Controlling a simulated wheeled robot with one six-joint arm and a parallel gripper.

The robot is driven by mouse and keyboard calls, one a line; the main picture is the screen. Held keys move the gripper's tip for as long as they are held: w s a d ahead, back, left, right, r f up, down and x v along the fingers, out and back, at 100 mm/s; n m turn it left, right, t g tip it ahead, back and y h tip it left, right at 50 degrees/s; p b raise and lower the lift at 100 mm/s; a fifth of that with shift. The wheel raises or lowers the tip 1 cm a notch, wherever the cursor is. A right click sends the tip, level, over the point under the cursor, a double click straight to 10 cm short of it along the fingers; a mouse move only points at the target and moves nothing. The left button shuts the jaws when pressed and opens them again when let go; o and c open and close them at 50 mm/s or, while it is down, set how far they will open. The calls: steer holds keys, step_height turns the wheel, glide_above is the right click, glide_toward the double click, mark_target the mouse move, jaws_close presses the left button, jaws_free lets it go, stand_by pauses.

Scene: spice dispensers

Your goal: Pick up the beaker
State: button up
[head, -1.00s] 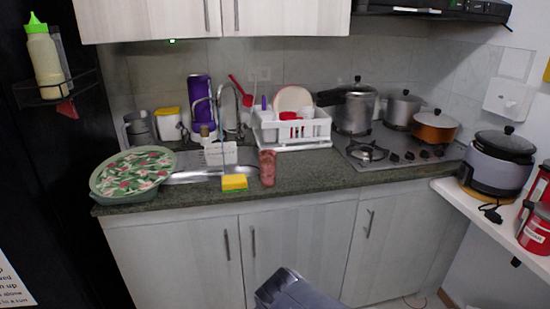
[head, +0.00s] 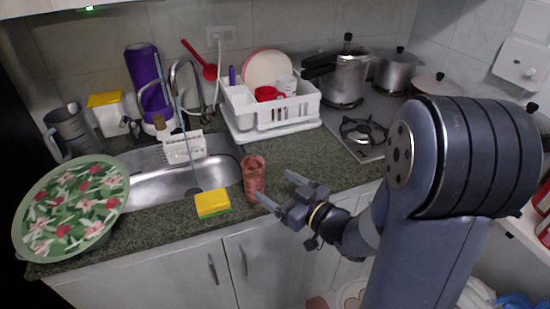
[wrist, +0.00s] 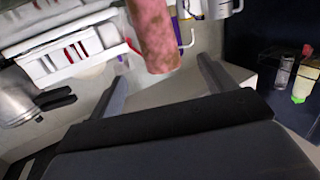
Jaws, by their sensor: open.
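The beaker (head: 253,177), a reddish-pink mottled cylinder, stands upright on the counter near its front edge, right of the sponge. In the wrist view the beaker (wrist: 154,35) appears tilted, lined up with the gap between the fingers, its lower end near the tips. My gripper (head: 273,186) is open and empty, just right of the beaker in the head view, with its fingers pointing towards it. I cannot tell whether a finger touches the beaker.
A yellow-green sponge (head: 212,204) lies left of the beaker, by the sink (head: 160,186). A white dish rack (head: 268,122) stands behind, and the stove (head: 345,117) is to the back right. A flowered lid or tray (head: 72,205) covers the counter's left end.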

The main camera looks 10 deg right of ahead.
mark_target(247, 164)
steer(key=shift+w+r+y, duration=0.4)
steer(key=p+x, duration=0.2)
steer(key=x, duration=0.8)
steer(key=shift+a, duration=0.25)
steer(key=shift+f, duration=0.1)
steer(key=c, duration=1.1)
